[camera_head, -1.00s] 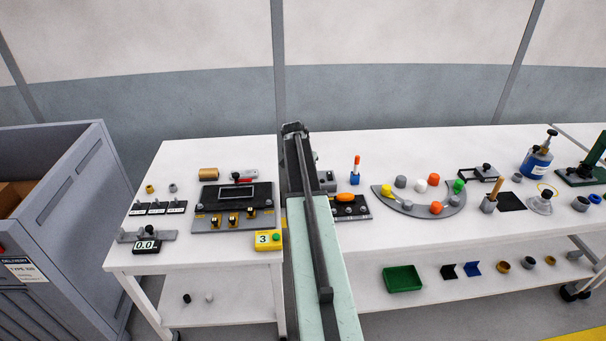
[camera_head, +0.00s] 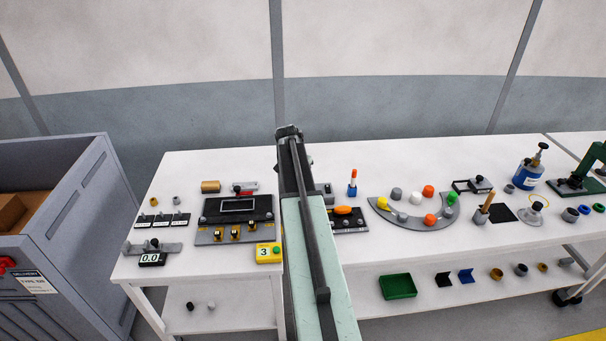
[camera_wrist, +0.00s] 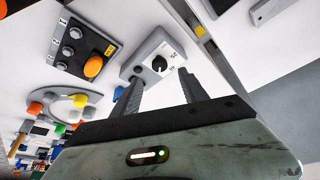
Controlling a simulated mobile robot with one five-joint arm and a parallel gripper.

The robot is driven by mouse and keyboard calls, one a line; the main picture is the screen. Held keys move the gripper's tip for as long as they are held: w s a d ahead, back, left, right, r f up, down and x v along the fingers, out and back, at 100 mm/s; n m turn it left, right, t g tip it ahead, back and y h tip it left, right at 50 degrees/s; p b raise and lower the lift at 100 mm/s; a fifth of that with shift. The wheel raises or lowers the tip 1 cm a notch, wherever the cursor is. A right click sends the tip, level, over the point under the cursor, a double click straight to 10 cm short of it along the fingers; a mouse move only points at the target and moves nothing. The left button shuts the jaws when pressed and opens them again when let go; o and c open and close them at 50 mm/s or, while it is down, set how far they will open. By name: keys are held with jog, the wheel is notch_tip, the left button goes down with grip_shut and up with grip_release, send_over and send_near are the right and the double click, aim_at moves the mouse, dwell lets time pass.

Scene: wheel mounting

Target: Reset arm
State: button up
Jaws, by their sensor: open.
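My gripper (camera_wrist: 158,78) shows in the wrist view with its two dark fingers apart and nothing between them. Behind the fingers is a grey box with a black knob (camera_wrist: 159,63). I cannot tell whether the fingers touch it. In the head view my arm stretches away over the white table (camera_head: 400,165), and the gripper's fingers cannot be made out at its far end. The arm hides part of the table and part of a black panel with an orange button (camera_head: 342,210).
A grey curved rack (camera_head: 412,219) with coloured knobs stands right of my arm. A display panel (camera_head: 237,206) and a yellow counter box (camera_head: 268,253) stand left. A grey bin (camera_head: 60,240) is beside the table. A green tray (camera_head: 398,286) sits on the lower shelf.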

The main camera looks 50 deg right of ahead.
jog(key=shift+a, duration=0.15)
dwell(0.3)
jog(key=w+a+n, duration=0.2)
jog(key=w+a, duration=0.5)
jog(key=a, duration=0.5)
jog(key=w+a+n+t+y, duration=0.15)
jog(key=a+n, duration=0.25)
jog(key=a, duration=1.8)
jog(key=s+a+f+n+g+y, duration=0.1)
jog(key=s+a+n+g+y, duration=0.1)
jog(key=s+a+n, duration=0.6)
jog(key=s+a, duration=0.7)
jog(key=a, duration=0.3)
jog(key=shift+a+f+n+g+y, duration=0.3)
jog(key=shift+f+g+y, duration=0.05)
jog(key=shift+s, duration=0.1)
